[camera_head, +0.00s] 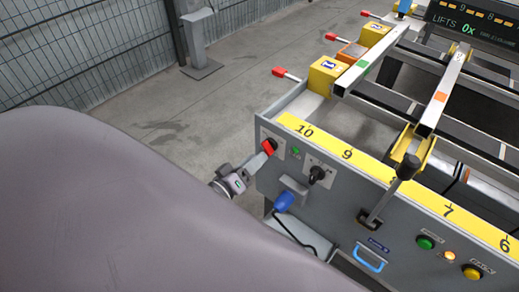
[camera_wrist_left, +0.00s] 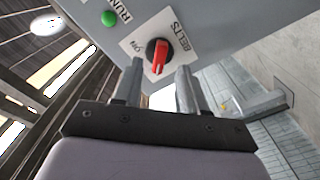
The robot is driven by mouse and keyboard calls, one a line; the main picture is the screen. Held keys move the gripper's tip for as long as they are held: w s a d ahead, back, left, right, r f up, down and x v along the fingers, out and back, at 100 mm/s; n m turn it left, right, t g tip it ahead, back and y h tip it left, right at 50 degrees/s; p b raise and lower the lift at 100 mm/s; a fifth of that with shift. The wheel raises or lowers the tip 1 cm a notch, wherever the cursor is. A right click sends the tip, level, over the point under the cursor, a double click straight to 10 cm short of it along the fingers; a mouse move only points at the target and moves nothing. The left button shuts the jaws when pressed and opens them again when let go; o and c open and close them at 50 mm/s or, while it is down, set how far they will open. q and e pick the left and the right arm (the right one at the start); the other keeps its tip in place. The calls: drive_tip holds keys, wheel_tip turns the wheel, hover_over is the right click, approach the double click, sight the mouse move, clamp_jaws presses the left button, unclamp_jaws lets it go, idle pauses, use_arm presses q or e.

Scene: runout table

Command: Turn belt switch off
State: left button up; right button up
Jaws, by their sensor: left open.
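The belt switch is a red-handled rotary knob on a black base. It sits on a pale plate at the left end of the grey panel in the head view (camera_head: 268,147). My left gripper (camera_head: 257,162) is open and empty, close in front of the switch. In the left wrist view the fingertips of my left gripper (camera_wrist_left: 159,68) lie to either side of the knob; contact cannot be told. My right gripper is out of view.
A green lamp (camera_head: 295,151) and a black knob (camera_head: 317,174) are right of the switch. A blue plug (camera_head: 284,201) hangs below. A black-knobbed lever (camera_head: 408,166) stands out from the panel. The yellow numbered strip (camera_head: 370,168) runs along the top edge.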

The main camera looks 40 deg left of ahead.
use_arm(q)
drive_tip(key=shift+s+a, duration=0.15)
drive_tip(key=shift+s, duration=1.8)
